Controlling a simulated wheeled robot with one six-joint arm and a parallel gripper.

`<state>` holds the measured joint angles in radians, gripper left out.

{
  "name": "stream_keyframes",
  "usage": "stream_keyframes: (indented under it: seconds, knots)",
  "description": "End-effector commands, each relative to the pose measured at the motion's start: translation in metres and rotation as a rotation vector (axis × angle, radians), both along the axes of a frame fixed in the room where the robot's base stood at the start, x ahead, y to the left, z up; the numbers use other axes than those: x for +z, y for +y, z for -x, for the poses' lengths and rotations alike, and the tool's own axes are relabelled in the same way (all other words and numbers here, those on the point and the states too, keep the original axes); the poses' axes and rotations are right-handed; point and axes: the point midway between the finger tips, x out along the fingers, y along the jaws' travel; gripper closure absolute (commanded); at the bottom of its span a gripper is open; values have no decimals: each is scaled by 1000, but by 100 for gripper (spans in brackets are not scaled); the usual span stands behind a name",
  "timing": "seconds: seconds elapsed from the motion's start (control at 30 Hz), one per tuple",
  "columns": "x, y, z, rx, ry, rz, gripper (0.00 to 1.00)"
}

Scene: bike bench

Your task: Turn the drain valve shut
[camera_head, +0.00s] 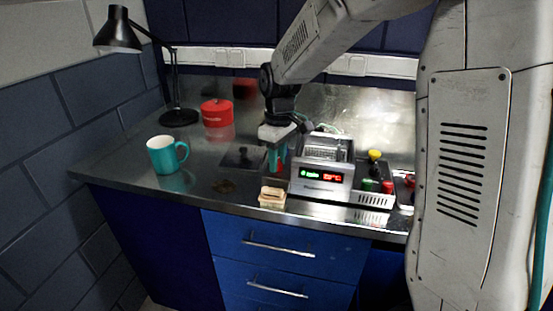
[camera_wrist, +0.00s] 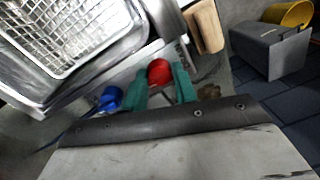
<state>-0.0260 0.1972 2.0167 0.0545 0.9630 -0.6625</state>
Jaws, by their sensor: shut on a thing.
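The drain valve shows as a round red knob (camera_wrist: 159,72) in the wrist view, low on the side of a metal cleaner tank (camera_head: 322,180) with a wire basket. My gripper (camera_wrist: 160,80) has its two green fingers on either side of the red knob, shut on it. In the head view my gripper (camera_head: 278,160) points down at the left side of the tank. A little red shows by the fingers there, but the valve is mostly hidden. I cannot tell the valve's turn angle.
A blue fitting (camera_wrist: 110,98) sits beside the valve. A wooden block (camera_head: 272,198) stands near the bench's front edge. A teal mug (camera_head: 163,155), a red tin (camera_head: 216,113) and a black lamp (camera_head: 178,116) stand left. A tray with coloured items (camera_head: 372,190) is right of the tank.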

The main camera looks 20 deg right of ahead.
Motion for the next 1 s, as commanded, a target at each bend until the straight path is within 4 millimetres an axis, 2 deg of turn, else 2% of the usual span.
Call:
stream_keyframes:
  seconds: [0.3, 0.7, 0.73, 0.77, 1.0]
  knots:
    - [3, -2, -3, 74, -11, 3, 95]
    - [3, -2, -4, 79, -13, 3, 95]
    - [3, -2, -4, 79, -13, 3, 69]
    - [3, -2, -4, 79, -13, 3, 64]
    - [2, 0, -2, 80, -7, 2, 64]
